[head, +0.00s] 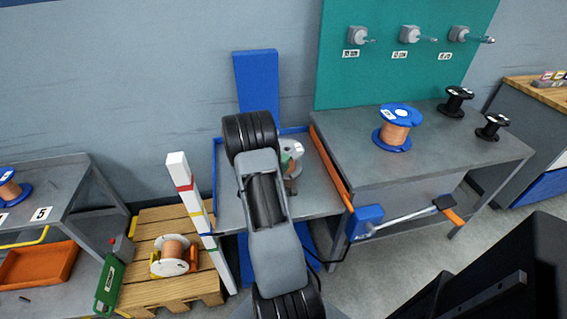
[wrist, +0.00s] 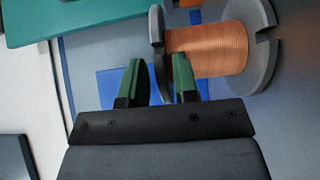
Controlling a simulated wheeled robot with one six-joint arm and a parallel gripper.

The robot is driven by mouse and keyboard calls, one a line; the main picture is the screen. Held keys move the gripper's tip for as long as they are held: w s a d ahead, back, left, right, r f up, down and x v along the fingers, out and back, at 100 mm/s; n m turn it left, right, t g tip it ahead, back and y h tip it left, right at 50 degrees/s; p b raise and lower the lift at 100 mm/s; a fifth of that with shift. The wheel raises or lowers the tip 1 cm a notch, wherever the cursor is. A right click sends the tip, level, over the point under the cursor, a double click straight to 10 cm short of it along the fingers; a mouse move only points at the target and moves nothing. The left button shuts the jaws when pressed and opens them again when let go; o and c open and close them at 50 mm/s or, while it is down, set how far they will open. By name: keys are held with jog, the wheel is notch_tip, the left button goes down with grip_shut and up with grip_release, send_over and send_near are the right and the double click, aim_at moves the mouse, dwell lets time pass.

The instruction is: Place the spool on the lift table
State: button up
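A spool with grey flanges and copper wire (head: 291,152) shows at the lift table's far part, partly hidden behind my arm in the head view. In the wrist view the spool (wrist: 208,52) fills the upper right, lying on its side. The lift table (head: 232,208) is a grey top with a blue rim, beside a blue mast. My gripper (wrist: 160,80) has two green-backed fingers, standing apart with the near edge of the spool's left flange between them. A small gap shows by the left finger. In the head view my arm hides the gripper.
A bench (head: 360,165) with a blue spool (head: 397,132) stands right of the lift table, a crank handle (head: 405,217) at its front. A red-white post (head: 195,205) and a pallet (head: 165,295) with a white-flanged spool (head: 174,255) stand left.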

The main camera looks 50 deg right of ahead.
jog(key=shift+o, duration=0.7)
jog(key=a+p, duration=0.1)
jog(key=a, duration=1.1)
jog(key=shift+s, duration=0.3)
jog(key=shift+r, duration=0.1)
